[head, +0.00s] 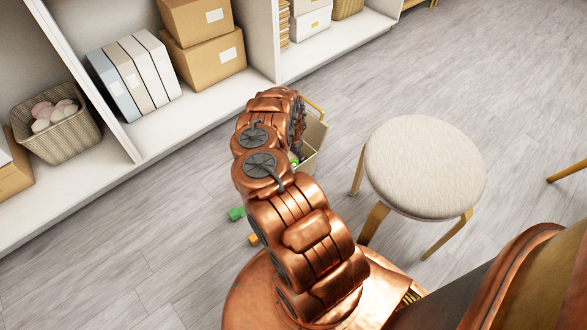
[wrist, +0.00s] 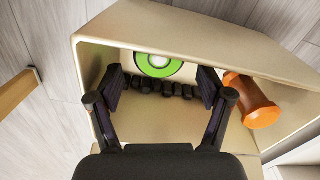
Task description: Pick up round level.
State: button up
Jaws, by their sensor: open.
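The round level, a bright green disc with a pale centre (wrist: 158,63), lies in a beige open box (wrist: 205,30), against its far wall in the wrist view. My gripper (wrist: 161,76) is open, with one finger on each side of the level and a little nearer the camera. No contact shows between the fingers and the level. In the head view my arm hides the gripper and most of the box (head: 316,132); a small green patch shows at the box, and I cannot tell if it is the level.
An orange dumbbell-shaped piece (wrist: 252,102) is at the box's right side. A row of dark lumps (wrist: 165,90) sits below the level. A round stool (head: 425,165) stands right of the box. Green (head: 236,213) and orange (head: 253,239) pieces lie on the floor. Shelves (head: 190,110) stand behind.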

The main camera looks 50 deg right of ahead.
aim_at(293, 165)
jog(key=f, duration=0.1)
jog(key=f+b, duration=0.1)
jog(key=f, duration=0.1)
jog(key=f+b, duration=0.1)
jog(key=f, duration=0.1)
jog(key=shift+s+d+f, duration=0.1)
jog(key=shift+d+f, duration=0.05)
jog(key=shift+d, duration=0.25)
jog(key=shift+f+b, duration=0.3)
jog(key=shift+f, duration=0.2)
jog(key=c, duration=0.9)
jog(key=shift+r, duration=0.1)
